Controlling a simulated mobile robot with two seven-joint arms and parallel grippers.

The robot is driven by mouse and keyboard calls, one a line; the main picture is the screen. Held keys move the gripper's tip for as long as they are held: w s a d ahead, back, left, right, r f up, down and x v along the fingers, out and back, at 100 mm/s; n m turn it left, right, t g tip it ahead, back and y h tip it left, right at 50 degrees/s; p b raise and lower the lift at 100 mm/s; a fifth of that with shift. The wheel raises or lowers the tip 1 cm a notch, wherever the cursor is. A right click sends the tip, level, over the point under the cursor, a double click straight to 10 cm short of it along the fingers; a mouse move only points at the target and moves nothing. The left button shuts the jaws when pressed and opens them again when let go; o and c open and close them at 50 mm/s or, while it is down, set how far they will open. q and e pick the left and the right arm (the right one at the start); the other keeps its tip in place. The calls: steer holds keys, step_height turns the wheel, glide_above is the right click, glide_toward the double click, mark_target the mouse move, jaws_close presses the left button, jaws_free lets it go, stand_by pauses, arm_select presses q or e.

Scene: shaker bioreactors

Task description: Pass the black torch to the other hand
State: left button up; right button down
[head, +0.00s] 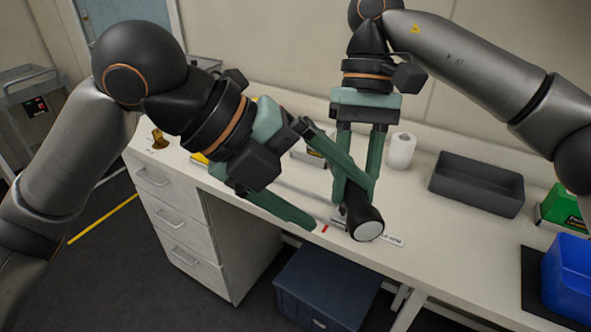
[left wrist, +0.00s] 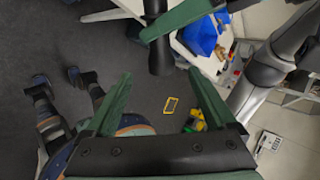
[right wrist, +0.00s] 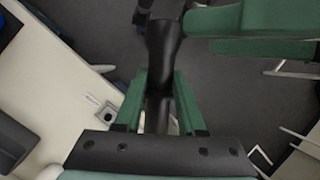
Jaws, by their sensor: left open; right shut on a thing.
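The black torch (head: 364,222) hangs above the bench in the head view, its round, pale lens end facing the camera. My right gripper (head: 355,192) points down and is shut on the torch's body, which also shows between its fingers in the right wrist view (right wrist: 162,50). My left gripper (head: 345,207) is open, its fingers spread either side of the torch area in the head view. In the left wrist view the torch (left wrist: 160,55) lies ahead of the open fingers, near the gap's centre line.
A white bench holds a dark grey tray (head: 478,185), a white roll (head: 400,151), a green box (head: 560,208) and a blue bin (head: 568,278). A dark blue box (head: 325,285) stands under the bench. White drawers (head: 185,215) are at the left.

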mark_target(352, 214)
arm_select(q)
steer(key=x, duration=0.6)
steer(key=shift+d+f, duration=0.1)
jaws_close()
arm_select(e)
steer(key=shift+c, duration=2.1)
jaws_free()
steer(key=shift+r, duration=0.1)
